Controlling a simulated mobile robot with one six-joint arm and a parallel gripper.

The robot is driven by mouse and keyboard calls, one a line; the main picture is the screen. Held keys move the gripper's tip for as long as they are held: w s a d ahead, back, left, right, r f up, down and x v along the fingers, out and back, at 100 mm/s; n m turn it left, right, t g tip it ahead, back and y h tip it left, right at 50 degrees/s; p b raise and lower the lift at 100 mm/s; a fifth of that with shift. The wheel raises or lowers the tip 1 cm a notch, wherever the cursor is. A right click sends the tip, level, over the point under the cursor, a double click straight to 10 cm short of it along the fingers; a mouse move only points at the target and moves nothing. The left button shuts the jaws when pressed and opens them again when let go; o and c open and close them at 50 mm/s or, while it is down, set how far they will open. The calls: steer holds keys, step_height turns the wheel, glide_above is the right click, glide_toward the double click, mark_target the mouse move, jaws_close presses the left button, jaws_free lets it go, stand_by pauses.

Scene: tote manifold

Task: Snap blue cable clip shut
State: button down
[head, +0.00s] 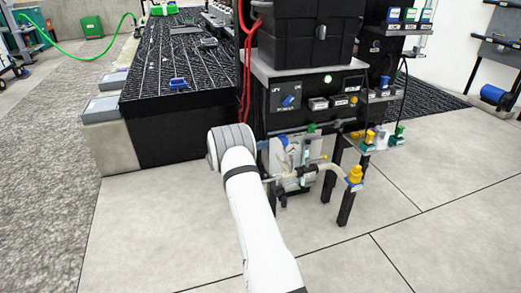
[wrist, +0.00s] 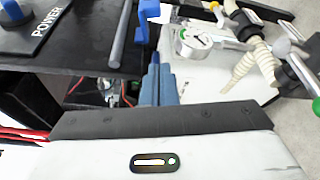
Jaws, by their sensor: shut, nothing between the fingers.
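The blue cable clip (wrist: 144,22) shows at the top middle of the wrist view, beside a grey rod (wrist: 119,38). In the head view a small blue part (head: 283,140), likely the same clip, is on the panel front just right of my wrist. My gripper (wrist: 155,62) is shut and empty, its blue-grey fingers pointing at the clip from below in the wrist view. I cannot tell whether the fingertips touch the clip. Whether the clip is open or shut is unclear.
A round gauge-like part (wrist: 195,38) is close to the fingers. The black control box (head: 300,95) stands above; red cables (head: 247,65) hang left. Floor in front is clear.

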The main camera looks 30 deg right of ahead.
mark_target(284, 141)
steer(key=shift+s+d+r+b, duration=0.1)
steer(key=shift+s+d+b, duration=0.45)
steer(key=shift+d, duration=0.25)
steer(key=shift+s+d+r+b, duration=0.1)
steer(key=shift+s+d+b, duration=0.5)
steer(key=shift+d, duration=0.25)
steer(key=shift+s+d+r+b, duration=0.1)
steer(key=shift+s+d+b, duration=0.45)
steer(key=shift+d, duration=0.25)
steer(key=shift+w, duration=0.1)
